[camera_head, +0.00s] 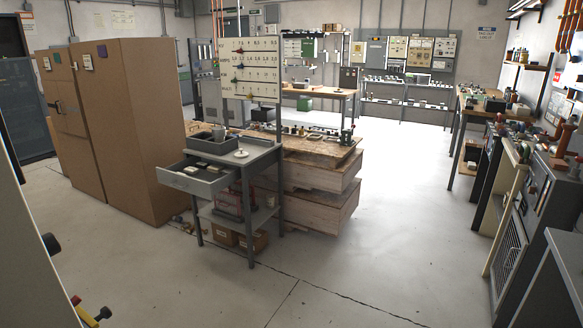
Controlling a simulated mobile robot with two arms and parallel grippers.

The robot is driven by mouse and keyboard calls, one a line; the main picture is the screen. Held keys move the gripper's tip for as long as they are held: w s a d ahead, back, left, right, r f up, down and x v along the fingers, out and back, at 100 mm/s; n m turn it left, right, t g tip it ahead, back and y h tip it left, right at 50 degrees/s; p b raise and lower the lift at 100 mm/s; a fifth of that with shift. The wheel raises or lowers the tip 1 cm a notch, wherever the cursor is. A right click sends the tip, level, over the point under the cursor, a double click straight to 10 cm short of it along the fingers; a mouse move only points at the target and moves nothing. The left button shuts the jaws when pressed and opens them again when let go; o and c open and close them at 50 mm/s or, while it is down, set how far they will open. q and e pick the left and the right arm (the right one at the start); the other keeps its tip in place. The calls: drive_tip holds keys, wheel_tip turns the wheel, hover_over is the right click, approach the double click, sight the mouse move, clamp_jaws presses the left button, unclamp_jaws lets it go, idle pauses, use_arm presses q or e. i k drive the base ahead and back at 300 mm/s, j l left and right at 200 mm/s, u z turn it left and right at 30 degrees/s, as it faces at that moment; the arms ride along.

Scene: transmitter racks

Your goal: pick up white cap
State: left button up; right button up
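A small white round piece (241,154) with a raised middle, which looks like the white cap, lies on the grey top of a metal cart (262,157) near the middle of the view. It is small, and its details are hard to make out. Neither of my grippers is in view.
The cart's drawer (198,181) stands pulled out to the left with small items in it. A dark bin (208,143) sits behind the cap. Brown cabinets (140,130) stand left, stacked wooden crates (318,185) behind right. The floor (400,220) in front and right is clear.

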sight(242, 154)
drive_tip(key=i+z, duration=0.1)
drive_tip(key=i, duration=2.35)
